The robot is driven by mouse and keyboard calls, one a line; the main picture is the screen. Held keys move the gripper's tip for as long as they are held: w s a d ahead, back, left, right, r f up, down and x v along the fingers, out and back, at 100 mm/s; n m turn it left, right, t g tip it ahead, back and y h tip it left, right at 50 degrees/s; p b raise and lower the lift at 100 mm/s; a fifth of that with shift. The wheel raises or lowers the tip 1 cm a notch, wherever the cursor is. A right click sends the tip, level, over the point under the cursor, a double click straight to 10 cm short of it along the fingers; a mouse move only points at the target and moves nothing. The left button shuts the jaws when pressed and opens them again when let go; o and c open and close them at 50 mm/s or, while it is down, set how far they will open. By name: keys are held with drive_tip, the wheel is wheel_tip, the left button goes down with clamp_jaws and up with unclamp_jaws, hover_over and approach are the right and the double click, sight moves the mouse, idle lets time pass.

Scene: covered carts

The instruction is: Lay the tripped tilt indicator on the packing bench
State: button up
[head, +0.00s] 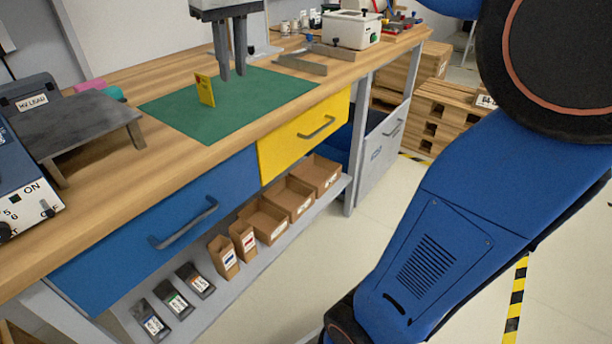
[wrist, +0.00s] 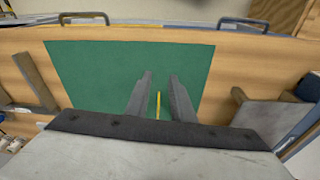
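The tilt indicator is a small thin yellow piece (head: 205,90) standing upright on the green mat (head: 250,105) of the packing bench (head: 120,185). Small markings on its face are too small to read. In the wrist view the indicator (wrist: 158,106) shows as a narrow yellow strip between the two fingers. My gripper (head: 233,75) is open and empty; in the head view its fingertips are above the mat, just right of the indicator and apart from it. The fingers also show in the wrist view (wrist: 160,76), with a clear gap between them.
A grey raised stand (head: 85,122) is on the bench left of the mat. A grey metal bracket (head: 301,64) and a white box (head: 350,29) are beyond the mat at right. Most of the mat is bare. Brown cartons (head: 290,197) sit on the lower shelf.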

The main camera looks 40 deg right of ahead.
drive_tip(key=s+d+f+m+t, duration=0.2)
drive_tip(key=s+d+f+t, duration=0.1)
drive_tip(key=s+f, duration=1.8)
wheel_tip(320, 180, down, 4)
drive_tip(key=shift+s+d+f, duration=0.1)
drive_tip(key=shift+s+d, duration=0.05)
drive_tip(key=shift+d, duration=0.05)
